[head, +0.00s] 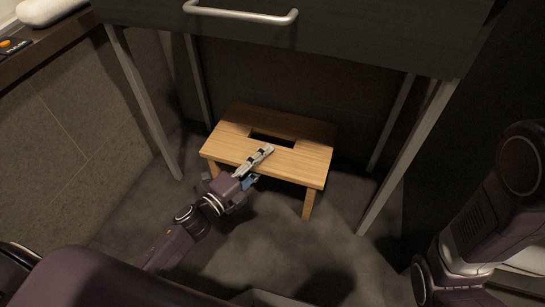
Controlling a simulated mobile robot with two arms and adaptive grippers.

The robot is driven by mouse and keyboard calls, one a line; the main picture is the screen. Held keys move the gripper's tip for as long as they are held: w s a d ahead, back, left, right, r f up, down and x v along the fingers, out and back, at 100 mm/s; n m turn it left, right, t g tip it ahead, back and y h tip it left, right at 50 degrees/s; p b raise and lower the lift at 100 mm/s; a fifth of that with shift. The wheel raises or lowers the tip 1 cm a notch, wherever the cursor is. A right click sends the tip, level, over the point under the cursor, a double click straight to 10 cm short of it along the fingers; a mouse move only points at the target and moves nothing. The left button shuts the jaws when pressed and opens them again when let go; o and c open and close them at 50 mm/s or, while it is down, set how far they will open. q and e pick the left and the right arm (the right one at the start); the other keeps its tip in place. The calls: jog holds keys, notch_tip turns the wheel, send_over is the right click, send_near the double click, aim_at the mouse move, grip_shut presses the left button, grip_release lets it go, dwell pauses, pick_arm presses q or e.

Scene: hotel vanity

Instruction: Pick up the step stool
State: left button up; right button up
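The wooden step stool (228,143) stands upright on the floor under the vanity, in the middle of the head view. Its light wooden top has a dark slot in it, and two front legs show. My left gripper (262,156) reaches in from the lower left to the stool's front edge. One silver finger lies over the top board, pointing toward the slot. A bluish part of the gripper shows just below the front edge; the other fingertip is hidden. I cannot tell whether the fingers press on the board. My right gripper is out of view.
The dark vanity drawer (350,38) with a metal handle (245,15) overhangs the stool. Pale metal legs stand left (145,105) and right (408,158) of it. A shelf (45,42) with a white towel is upper left. Grey floor lies in front.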

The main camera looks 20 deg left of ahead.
aim_at(278, 146)
pick_arm(q)
jog(key=shift+b+x, duration=0.6)
jog(key=shift+x, duration=1)
grip_shut()
jog(key=shift+f, duration=0.1)
jog(key=shift+r, duration=0.3)
